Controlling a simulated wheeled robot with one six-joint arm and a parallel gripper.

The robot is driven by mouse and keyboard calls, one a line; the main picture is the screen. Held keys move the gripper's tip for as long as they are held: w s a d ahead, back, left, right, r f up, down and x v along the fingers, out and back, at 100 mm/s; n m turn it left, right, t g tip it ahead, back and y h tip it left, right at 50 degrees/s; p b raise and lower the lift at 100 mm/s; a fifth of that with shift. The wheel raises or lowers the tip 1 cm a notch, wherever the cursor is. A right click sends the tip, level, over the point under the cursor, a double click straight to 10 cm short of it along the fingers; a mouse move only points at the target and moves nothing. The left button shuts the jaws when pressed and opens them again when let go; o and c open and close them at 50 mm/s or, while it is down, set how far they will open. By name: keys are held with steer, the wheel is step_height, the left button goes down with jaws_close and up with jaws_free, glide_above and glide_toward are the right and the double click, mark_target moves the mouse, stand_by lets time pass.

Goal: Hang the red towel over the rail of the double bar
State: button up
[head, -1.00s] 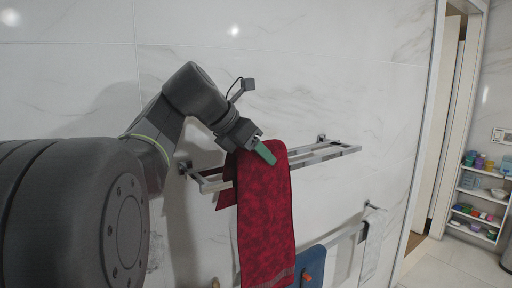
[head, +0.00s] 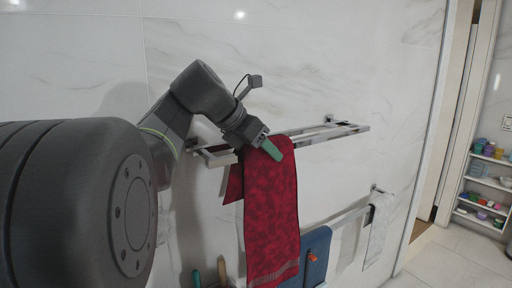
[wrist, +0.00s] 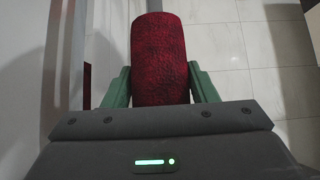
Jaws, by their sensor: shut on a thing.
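The red towel (head: 270,215) hangs down in the head view, folded over at its top, with a shorter flap showing behind and to the left. My gripper (head: 269,148) is shut on the towel's upper part. In the wrist view the towel (wrist: 160,60) fills the space between the two green fingers (wrist: 160,88). The double bar (head: 335,130) is a chrome rack on the marble wall. The towel hides part of its left half and appears draped at its front rail; whether it rests on the rail I cannot tell.
Handled items (head: 222,270) stand at the bottom edge. A doorway and shelves (head: 485,190) are at the far right. The double bar's right half is clear.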

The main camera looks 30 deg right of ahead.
steer(key=o, duration=1.6)
steer(key=shift+c, duration=0.2)
steer(key=v, duration=1.3)
steer(key=shift+a+r+p, duration=0.25)
steer(key=shift+r+p, duration=0.05)
steer(key=shift+p, duration=0.05)
steer(key=x, duration=1.3)
steer(key=shift+d+f+b, duration=0.3)
steer(key=shift+b, duration=0.1)
steer(key=shift+r+p, duration=0.45)
steer(key=shift+r, duration=0.8)
